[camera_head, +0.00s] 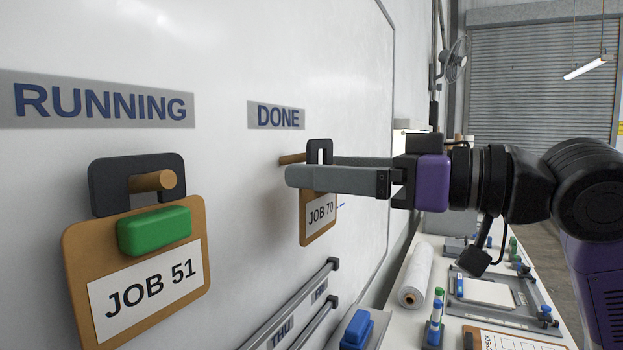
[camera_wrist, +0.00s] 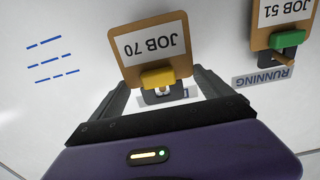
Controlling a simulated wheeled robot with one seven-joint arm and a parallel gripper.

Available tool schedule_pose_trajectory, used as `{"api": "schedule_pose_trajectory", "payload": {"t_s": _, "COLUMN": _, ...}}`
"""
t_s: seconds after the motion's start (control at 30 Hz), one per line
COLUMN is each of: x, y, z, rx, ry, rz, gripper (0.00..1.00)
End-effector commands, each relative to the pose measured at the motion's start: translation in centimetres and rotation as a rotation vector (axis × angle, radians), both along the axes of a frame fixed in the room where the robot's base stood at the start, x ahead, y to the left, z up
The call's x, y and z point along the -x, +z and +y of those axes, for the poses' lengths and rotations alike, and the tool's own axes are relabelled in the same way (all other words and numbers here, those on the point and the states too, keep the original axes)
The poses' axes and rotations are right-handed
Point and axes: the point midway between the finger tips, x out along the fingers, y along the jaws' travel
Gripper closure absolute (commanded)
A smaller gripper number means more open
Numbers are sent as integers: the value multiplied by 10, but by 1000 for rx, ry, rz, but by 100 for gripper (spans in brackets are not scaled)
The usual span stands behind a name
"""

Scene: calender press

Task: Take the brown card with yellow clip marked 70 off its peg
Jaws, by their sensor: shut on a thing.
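The brown card marked JOB 70 (camera_head: 318,218) hangs upright below the DONE label, with a black loop (camera_head: 320,147) at its top. A wooden peg (camera_head: 292,158) sticks out of the board and reaches the loop's board side; no tip shows in front of the loop, and I cannot tell whether it is still inside. My gripper (camera_head: 312,172) comes in from the right and is shut on the card's clip, which its near finger hides in the head view. In the wrist view the yellow clip (camera_wrist: 158,78) sits between the fingers, below the card's label (camera_wrist: 153,44).
A brown JOB 51 card (camera_head: 145,270) with a green clip hangs on its own peg (camera_head: 153,181) under RUNNING, at the left. A cluttered bench (camera_head: 405,330) stands at the lower right. Open space lies before the board.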

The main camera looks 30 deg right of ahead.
Motion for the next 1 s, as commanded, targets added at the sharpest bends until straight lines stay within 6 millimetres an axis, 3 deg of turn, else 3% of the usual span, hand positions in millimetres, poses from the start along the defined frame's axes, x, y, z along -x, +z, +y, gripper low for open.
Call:
{"api": "schedule_pose_trajectory", "payload": {"t_s": 0.53, "x": 99, "y": -2, "z": -72, "rx": 0, "ry": -3, "rz": -2, "gripper": 49}}
{"api": "schedule_pose_trajectory", "payload": {"t_s": 0.73, "x": 116, "y": -1, "z": -84, "rx": -1, "ry": 0, "rz": -1, "gripper": 49}}
{"api": "schedule_pose_trajectory", "payload": {"t_s": 1.0, "x": 120, "y": 0, "z": -87, "rx": 0, "ry": 0, "rz": 0, "gripper": 49}}
